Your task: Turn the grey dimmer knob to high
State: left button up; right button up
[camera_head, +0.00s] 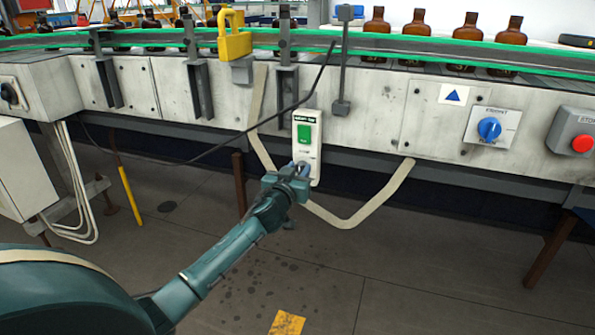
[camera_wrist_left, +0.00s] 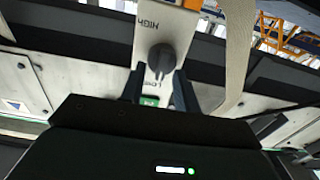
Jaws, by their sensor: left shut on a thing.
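The grey dimmer knob (camera_wrist_left: 161,58) sits on a white control box, between the labels HIGH and LOW in the left wrist view. Its ridge seems to lie toward the LOW label, but the exact angle is hard to tell. My left gripper (camera_wrist_left: 160,78) is shut on the knob, one dark finger on each side. In the head view my left gripper (camera_head: 300,168) reaches the lower part of the white control box (camera_head: 316,172) and hides the knob. My right gripper is not in view.
A blue rotary switch (camera_head: 489,129) and a red stop button (camera_head: 582,143) are on the machine front at right. A yellow padlock (camera_head: 234,42) hangs above left. A black cable (camera_head: 270,115) and beige strap (camera_head: 375,205) run near the box. Amber bottles (camera_head: 417,22) stand on the conveyor.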

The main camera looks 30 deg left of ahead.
pick_arm(q)
jog(key=m, duration=0.1)
jog(key=m+p, duration=0.1)
jog(key=m, duration=0.1)
jog(key=shift+d+m, duration=0.2)
jog(key=shift+m, duration=0.1)
jog(key=shift+w+m, duration=0.1)
jog(key=shift+m, duration=0.8)
jog(key=m, duration=0.6)
jog(key=f+m+p, duration=0.1)
jog(key=m, duration=0.5)
jog(key=m+p, duration=0.1)
jog(key=m, duration=0.5)
jog(key=shift+d+f, duration=0.35)
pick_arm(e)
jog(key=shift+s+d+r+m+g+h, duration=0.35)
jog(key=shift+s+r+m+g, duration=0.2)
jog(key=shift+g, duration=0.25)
pick_arm(q)
jog(key=shift+m, duration=0.4)
jog(key=o, duration=1)
jog(key=shift+c, duration=0.2)
